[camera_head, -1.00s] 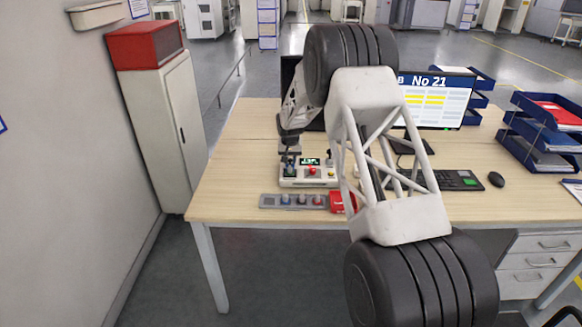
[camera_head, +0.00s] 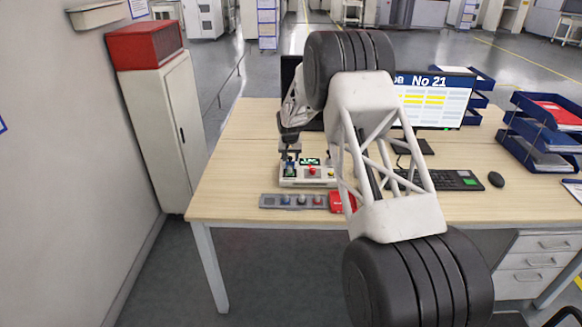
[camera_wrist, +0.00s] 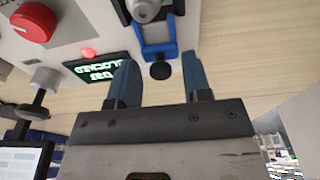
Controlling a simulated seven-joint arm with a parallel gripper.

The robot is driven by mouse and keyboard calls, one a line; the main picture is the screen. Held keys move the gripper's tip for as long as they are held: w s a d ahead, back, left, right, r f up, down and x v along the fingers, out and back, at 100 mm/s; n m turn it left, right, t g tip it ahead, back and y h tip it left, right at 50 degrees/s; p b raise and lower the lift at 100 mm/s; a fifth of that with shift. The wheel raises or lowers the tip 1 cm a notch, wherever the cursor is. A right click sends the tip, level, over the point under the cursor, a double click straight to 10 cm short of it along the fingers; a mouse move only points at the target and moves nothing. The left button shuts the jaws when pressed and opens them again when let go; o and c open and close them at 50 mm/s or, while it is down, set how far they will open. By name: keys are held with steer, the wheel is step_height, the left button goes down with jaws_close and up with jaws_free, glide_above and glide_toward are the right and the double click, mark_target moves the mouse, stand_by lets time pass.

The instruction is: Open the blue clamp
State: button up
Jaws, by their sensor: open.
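The blue clamp (camera_wrist: 157,45) is on a pale control box, at the top middle of the wrist view. It is a blue frame around a grey metal part, with a black round knob (camera_wrist: 160,71) at its near end. My gripper (camera_wrist: 157,80) is open, its two blue-padded fingers either side of the knob with gaps; I cannot tell whether they touch anything. In the head view my gripper (camera_head: 290,158) is over the left end of the control box (camera_head: 308,182) and largely hides the clamp.
In front lies a grey strip (camera_head: 272,201) with several knobs, beside a red item (camera_head: 338,202). A monitor (camera_head: 440,98), keyboard and trays stand to the right. The table's left part is clear.

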steer(key=shift+r, duration=0.1)
stand_by(0.3)
step_height(320, 180, up, 7)
steer(key=s, duration=0.2)
stand_by(0.7)
stand_by(1.5)
stand_by(1.5)
steer(key=shift+o, duration=0.8)
